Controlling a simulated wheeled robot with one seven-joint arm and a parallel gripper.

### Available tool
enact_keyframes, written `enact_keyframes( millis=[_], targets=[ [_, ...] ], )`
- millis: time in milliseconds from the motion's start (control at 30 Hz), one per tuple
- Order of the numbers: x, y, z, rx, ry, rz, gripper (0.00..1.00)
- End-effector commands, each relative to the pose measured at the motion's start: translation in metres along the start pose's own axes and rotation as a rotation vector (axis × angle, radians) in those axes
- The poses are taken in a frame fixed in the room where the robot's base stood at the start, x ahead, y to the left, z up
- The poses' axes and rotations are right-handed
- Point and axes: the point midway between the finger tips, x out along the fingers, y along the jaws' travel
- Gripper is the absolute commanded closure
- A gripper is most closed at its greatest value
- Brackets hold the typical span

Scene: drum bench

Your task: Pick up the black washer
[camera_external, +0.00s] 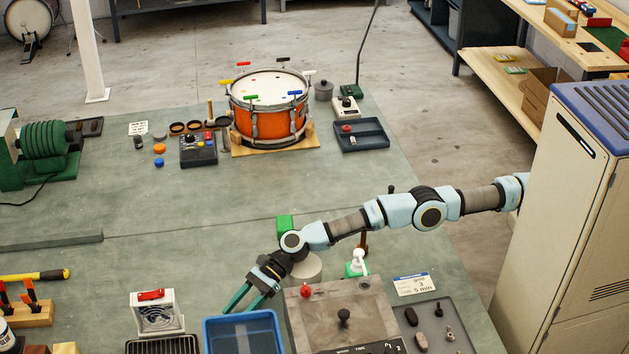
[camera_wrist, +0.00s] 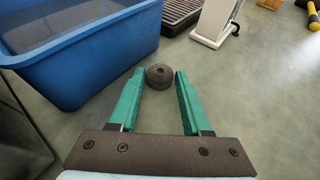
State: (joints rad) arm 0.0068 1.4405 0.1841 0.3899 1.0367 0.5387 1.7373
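The black washer (camera_wrist: 164,77) shows in the wrist view as a dark, thick round piece with a small centre mark, low on the green bench top. My gripper (camera_wrist: 160,88) is open, with its two green fingers spread. The washer sits between and slightly beyond the fingertips; I cannot tell whether either finger touches it. In the external view my gripper (camera_external: 242,308) points down at the bench just behind the blue tub, and I cannot make out the washer there.
The blue tub (camera_wrist: 85,58) stands close beside my left finger in the wrist view. A black grille (camera_wrist: 183,12) and a white fan unit (camera_wrist: 214,22) lie beyond. In the external view a grey control box (camera_external: 318,312) stands right of the tub. Open bench lies left of my gripper.

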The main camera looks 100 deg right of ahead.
Motion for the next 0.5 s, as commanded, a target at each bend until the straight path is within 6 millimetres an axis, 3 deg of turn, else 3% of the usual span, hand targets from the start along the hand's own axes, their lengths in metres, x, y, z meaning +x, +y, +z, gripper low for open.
enact_keyframes(
  millis=[67, 400, 500],
  targets=[
    [0.0, 0.0, 0.0001, 0.0, 0.0, 0.0, 0.62],
    [0.0, 0.0, 0.0001, 0.0, 0.0, 0.0, 1.0],
    [-0.0001, -0.0001, 0.0001, 0.0, 0.0, 0.0, 1.0]
  ],
)
